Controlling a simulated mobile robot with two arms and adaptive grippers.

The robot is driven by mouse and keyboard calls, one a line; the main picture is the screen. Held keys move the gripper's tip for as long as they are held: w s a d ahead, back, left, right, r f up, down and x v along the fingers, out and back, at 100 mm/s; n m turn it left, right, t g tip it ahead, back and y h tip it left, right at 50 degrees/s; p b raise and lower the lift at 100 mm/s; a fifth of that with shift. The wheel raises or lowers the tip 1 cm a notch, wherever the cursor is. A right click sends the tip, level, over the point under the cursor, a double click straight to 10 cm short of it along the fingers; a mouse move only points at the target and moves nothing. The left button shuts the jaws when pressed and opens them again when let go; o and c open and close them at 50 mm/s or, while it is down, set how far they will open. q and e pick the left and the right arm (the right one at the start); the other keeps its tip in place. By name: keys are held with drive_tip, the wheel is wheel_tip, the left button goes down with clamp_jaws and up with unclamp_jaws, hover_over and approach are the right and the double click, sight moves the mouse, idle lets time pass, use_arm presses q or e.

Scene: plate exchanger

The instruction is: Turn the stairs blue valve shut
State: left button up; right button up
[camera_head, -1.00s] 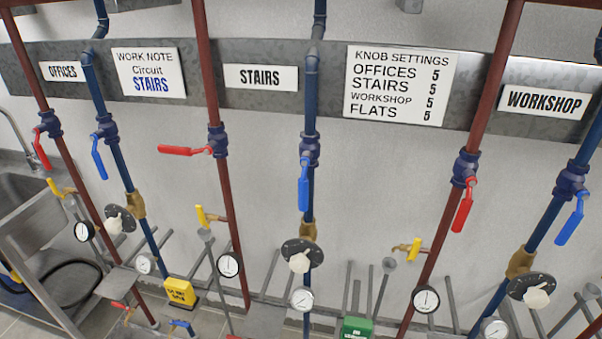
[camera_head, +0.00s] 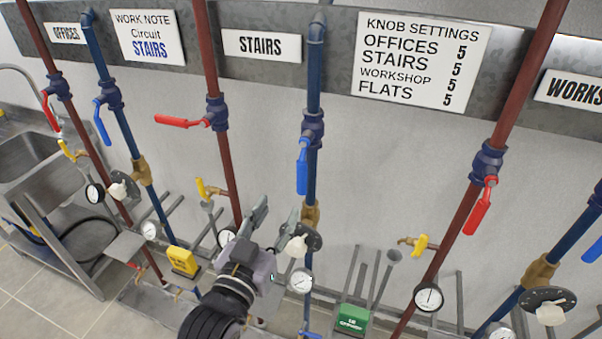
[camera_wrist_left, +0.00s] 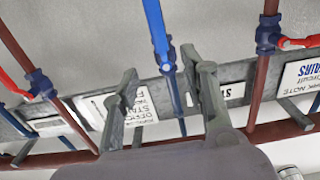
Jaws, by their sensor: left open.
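The stairs blue valve (camera_head: 312,128) sits on the blue pipe right of the STAIRS sign (camera_head: 262,45). Its blue lever (camera_head: 302,170) hangs down along the pipe. My left gripper (camera_head: 277,212) is open and empty, below and left of the lever. In the left wrist view, which is upside down, the blue lever (camera_wrist_left: 157,28) shows beyond my open fingers (camera_wrist_left: 160,65), roughly in line with the gap; I see no contact. My right gripper is not in view.
The stairs red valve's lever (camera_head: 178,121) points left, level. A round knob plate (camera_head: 305,238) and gauge (camera_head: 301,281) sit low on the blue pipe near my gripper. The yellow tap (camera_head: 207,188) is left of it. The wall between the pipes is clear.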

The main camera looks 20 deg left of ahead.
sight(300, 173)
use_arm(q)
drive_tip(key=w+p, duration=0.1)
drive_tip(key=w, duration=0.3)
drive_tip(key=w+p, duration=0.1)
drive_tip(key=w, duration=0.4)
drive_tip(key=w+p, duration=0.1)
drive_tip(key=w, duration=0.4)
drive_tip(key=shift+w+d+p, duration=0.15)
drive_tip(key=shift+d+p, duration=0.15)
drive_tip(key=shift+c, duration=0.6)
clamp_jaws()
